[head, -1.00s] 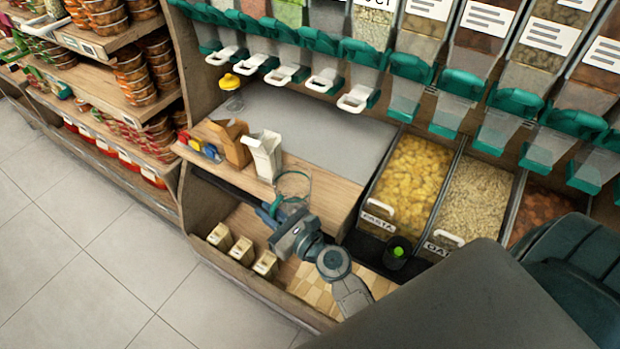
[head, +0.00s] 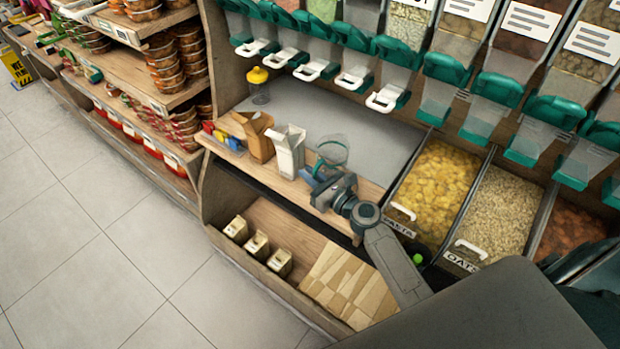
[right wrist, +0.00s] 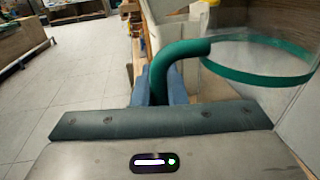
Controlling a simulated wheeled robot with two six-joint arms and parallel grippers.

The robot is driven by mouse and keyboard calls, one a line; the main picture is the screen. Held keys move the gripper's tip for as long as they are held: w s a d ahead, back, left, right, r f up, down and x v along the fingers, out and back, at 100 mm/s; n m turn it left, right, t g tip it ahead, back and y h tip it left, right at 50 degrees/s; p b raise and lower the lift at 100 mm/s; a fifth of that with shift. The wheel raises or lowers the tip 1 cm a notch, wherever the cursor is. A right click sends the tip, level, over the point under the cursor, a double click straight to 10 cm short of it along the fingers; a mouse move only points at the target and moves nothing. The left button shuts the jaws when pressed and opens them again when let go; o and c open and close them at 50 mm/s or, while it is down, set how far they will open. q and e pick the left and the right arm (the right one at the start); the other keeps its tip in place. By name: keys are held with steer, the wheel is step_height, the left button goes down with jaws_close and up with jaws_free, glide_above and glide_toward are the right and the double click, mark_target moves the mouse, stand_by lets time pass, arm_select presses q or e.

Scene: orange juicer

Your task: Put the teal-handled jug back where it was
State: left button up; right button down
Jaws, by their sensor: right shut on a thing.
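The clear teal-handled jug (head: 331,152) is above or on the front of the shelf in the head view, just right of a white carton. In the right wrist view its teal rim (right wrist: 262,62) and curved teal handle (right wrist: 165,68) show close up. My right gripper (head: 322,182) is shut on the handle; blue fingers lie on both sides of it in the right wrist view (right wrist: 160,88). I cannot tell whether the jug's base touches the shelf. My left gripper is not in view.
A brown paper carton (head: 257,136) and a white carton (head: 288,150) stand left of the jug. A yellow-topped jar (head: 259,84) stands farther back. The grey shelf top (head: 350,115) behind the jug is clear. Pasta (head: 437,185) and oats bins lie right.

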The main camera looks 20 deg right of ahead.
steer(key=shift+f, duration=0.25)
steer(key=c, duration=1.5)
jaws_free()
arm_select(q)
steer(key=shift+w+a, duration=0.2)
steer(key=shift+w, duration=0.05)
arm_select(e)
steer(key=shift+r, duration=0.1)
